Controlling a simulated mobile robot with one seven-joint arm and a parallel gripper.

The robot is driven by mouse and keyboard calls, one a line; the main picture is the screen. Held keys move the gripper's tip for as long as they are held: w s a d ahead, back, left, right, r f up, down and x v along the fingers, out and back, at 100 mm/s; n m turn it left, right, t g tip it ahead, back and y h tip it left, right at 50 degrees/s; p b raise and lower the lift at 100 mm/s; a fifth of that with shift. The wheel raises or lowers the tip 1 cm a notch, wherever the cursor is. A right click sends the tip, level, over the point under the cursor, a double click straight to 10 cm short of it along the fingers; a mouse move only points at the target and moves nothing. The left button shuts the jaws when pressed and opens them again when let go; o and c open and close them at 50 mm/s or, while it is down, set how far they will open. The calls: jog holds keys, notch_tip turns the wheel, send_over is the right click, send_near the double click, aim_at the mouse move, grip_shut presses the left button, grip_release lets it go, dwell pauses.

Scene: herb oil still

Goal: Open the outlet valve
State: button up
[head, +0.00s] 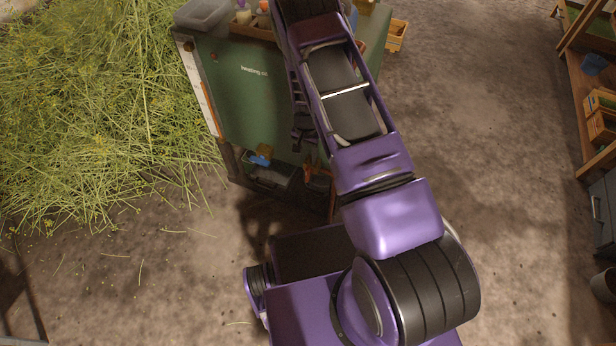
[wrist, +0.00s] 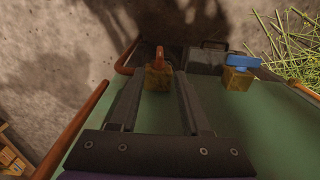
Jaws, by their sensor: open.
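Two brass valves show in the wrist view, on the edge of a green cabinet (wrist: 275,125). One valve (wrist: 157,78) has an orange-red handle standing up. The other valve (wrist: 237,77) has a blue handle (wrist: 243,62) lying across its top, to the right. No label tells which is the outlet valve. My gripper (wrist: 160,80) is open, its two dark fingers on either side of the orange-handled valve in the picture. I cannot tell whether they touch it. In the head view the blue handle (head: 260,160) shows low on the green cabinet (head: 250,100); my arm hides much of the cabinet.
Copper-coloured pipes (wrist: 83,130) run along the cabinet's edges. A dark box (wrist: 205,60) sits behind the valves. Cut herbs (head: 90,110) lie in a heap at left. Wooden shelves (head: 575,100) stand at far right. The floor between cabinet and shelves is mostly clear.

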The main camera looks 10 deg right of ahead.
aim_at(307, 182)
notch_tip(307, 182, down, 12)
jog(key=shift+f+b, duration=0.1)
jog(key=shift+b, duration=0.8)
grip_shut()
